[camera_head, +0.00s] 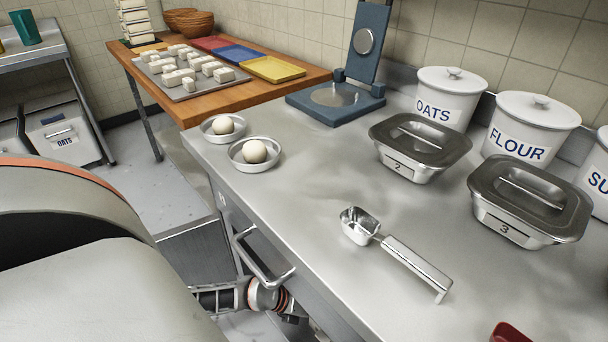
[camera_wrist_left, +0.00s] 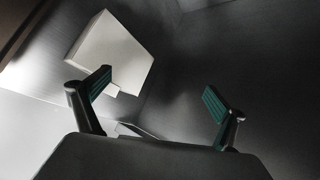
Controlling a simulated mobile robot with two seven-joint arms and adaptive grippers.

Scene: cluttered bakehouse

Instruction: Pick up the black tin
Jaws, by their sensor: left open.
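I cannot make out a black tin in either view. In the left wrist view my left gripper (camera_wrist_left: 158,88) is open, its two green-padded fingers wide apart with nothing between them. A pale box-shaped thing (camera_wrist_left: 110,50) lies beyond the left finger, in a dark, shadowed space. In the head view part of my arm shows low beside the counter front, below the drawer handle (camera_head: 262,262); its gripper is hidden there. Two steel tins with dark grey lids, marked 2 (camera_head: 415,148) and 3 (camera_head: 528,200), stand on the counter. My right gripper is not in view.
The steel counter (camera_head: 310,190) also holds two eggs in small dishes (camera_head: 255,155), a scoop (camera_head: 400,255), a blue scale (camera_head: 335,100), and white canisters (camera_head: 447,95) at the wall. A wooden table (camera_head: 222,95) with trays stands behind.

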